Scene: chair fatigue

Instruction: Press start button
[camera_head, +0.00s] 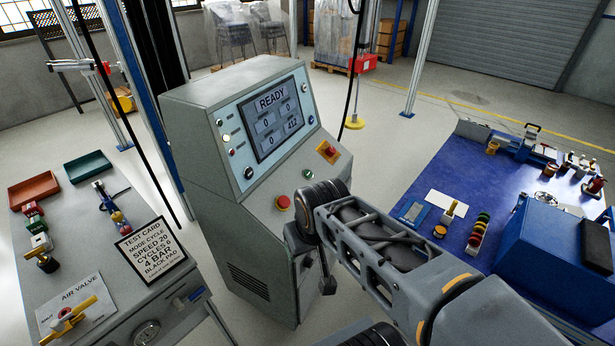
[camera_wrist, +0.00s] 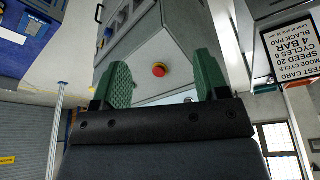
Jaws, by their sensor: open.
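The grey control console (camera_head: 190,110) stands in the middle of the head view. Its sloped panel has a screen (camera_head: 272,118) reading READY. A red button (camera_head: 282,202) sits lower on the console. In the wrist view, my gripper (camera_wrist: 163,66) is open, its green fingers apart and empty, with a red button (camera_wrist: 159,70) on the console showing between them.
A red knob on a yellow plate (camera_head: 328,150) is on the console's right. A bench with a test card (camera_head: 151,248) and an air valve (camera_head: 68,316) stands left. A blue-topped table (camera_head: 470,170) with tools stands right. Floor beyond the console is open.

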